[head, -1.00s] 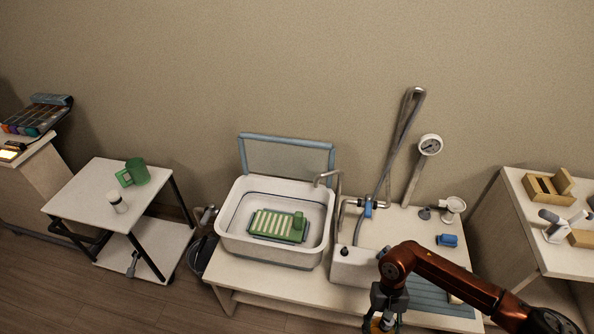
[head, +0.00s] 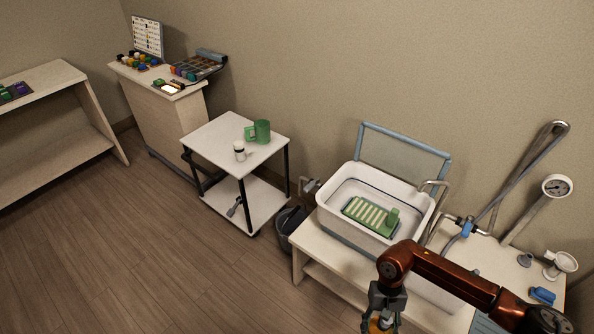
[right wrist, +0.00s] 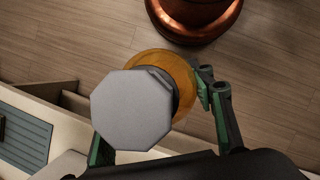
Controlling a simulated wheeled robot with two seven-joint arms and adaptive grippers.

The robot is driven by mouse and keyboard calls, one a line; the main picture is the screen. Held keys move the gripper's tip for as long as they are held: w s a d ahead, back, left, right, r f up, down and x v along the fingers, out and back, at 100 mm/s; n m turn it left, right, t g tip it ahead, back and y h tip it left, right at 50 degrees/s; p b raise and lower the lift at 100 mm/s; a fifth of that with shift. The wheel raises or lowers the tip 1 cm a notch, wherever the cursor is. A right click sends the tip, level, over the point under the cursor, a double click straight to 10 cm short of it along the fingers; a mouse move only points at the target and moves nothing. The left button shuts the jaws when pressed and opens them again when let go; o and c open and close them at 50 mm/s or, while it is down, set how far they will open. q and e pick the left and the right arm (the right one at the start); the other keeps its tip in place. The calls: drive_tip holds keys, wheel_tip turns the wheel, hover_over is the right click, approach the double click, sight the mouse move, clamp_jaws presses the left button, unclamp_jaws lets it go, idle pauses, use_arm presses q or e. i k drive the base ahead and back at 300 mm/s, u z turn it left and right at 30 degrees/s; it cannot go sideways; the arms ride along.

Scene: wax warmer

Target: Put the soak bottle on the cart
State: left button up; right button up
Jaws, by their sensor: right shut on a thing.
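My right gripper (head: 384,308) is at the bottom of the head view, in front of the sink bench. It is shut on the soak bottle (head: 375,328), an amber bottle mostly cut off by the frame edge. In the right wrist view the bottle (right wrist: 168,64) shows amber under a grey octagonal cap (right wrist: 132,110), between the green-padded fingers. The cart (head: 212,142), with a white top, black legs and a lower shelf, stands left of the bench, well apart from the gripper. My left gripper is not in view.
A basin (head: 330,212) with a green slatted rack (head: 368,214) is on the bench. A dark bin (head: 287,226) sits between cart and bench. Floor at left is clear.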

sight(209, 139)
drive_tip(key=u, duration=0.65)
drive_tip(key=i, duration=1.15)
drive_tip(key=u, duration=0.9)
drive_tip(key=i, duration=1.35)
drive_tip(key=z, duration=0.25)
drive_tip(key=i, duration=1.3)
drive_tip(key=z, duration=0.4)
